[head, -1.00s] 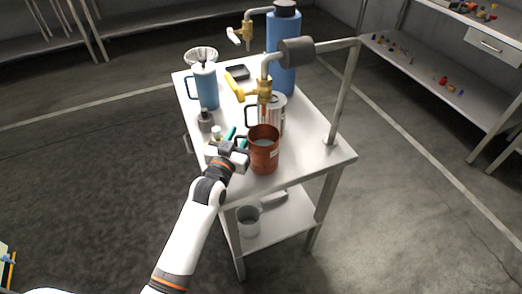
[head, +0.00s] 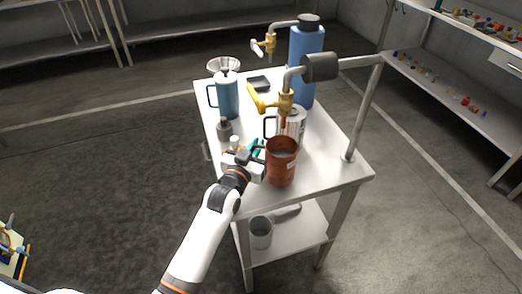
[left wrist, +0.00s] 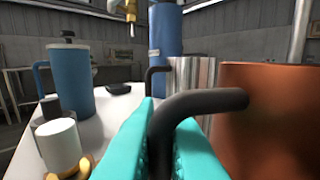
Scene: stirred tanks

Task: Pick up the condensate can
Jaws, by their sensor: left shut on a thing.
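The copper-brown can (head: 281,172), which I take for the condensate can, is open-topped with a dark side handle and a small pale label. It is near the front edge of the cart top, below the yellow-handled tap (head: 284,100). My left gripper (head: 257,150) is at the can's left side. In the left wrist view its teal fingers (left wrist: 165,145) are shut around the dark handle (left wrist: 205,102), with the can wall (left wrist: 272,115) at right. I cannot tell whether the can's base touches the cart top. My right gripper is not in view.
A steel mug (head: 294,122) stands just behind the can. A blue lidded jug (head: 227,97), a dark bottle (head: 224,131) and a small white-topped jar (left wrist: 58,145) stand to the left. A tall blue cylinder (head: 304,65) and a pipe post (head: 364,115) stand behind and right.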

